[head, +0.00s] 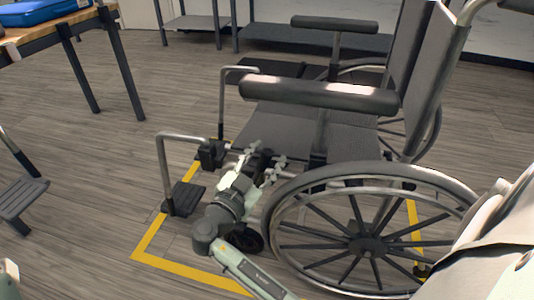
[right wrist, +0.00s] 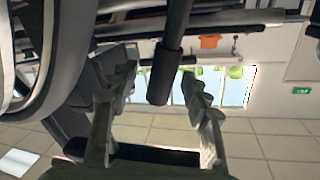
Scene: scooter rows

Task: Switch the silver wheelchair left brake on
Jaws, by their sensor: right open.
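The silver wheelchair (head: 345,182) faces left in the head view, with its left side and large left wheel (head: 362,243) nearest me. My right gripper (head: 268,163) is at the front of that wheel, below the armrest. In the right wrist view my right gripper (right wrist: 158,92) is open, one finger on each side of a black lever grip (right wrist: 165,72), which looks like the left brake lever. Gaps show between the grip and both fingers. In the head view the gripper mostly hides the lever, so its position is unclear.
The armrest (head: 320,95) overhangs the gripper. Footrests (head: 185,198) stand to its left and a small caster (head: 250,240) sits below. Yellow floor tape (head: 190,271) outlines the parking spot. A table (head: 45,32) stands at upper left. Open floor lies left of the chair.

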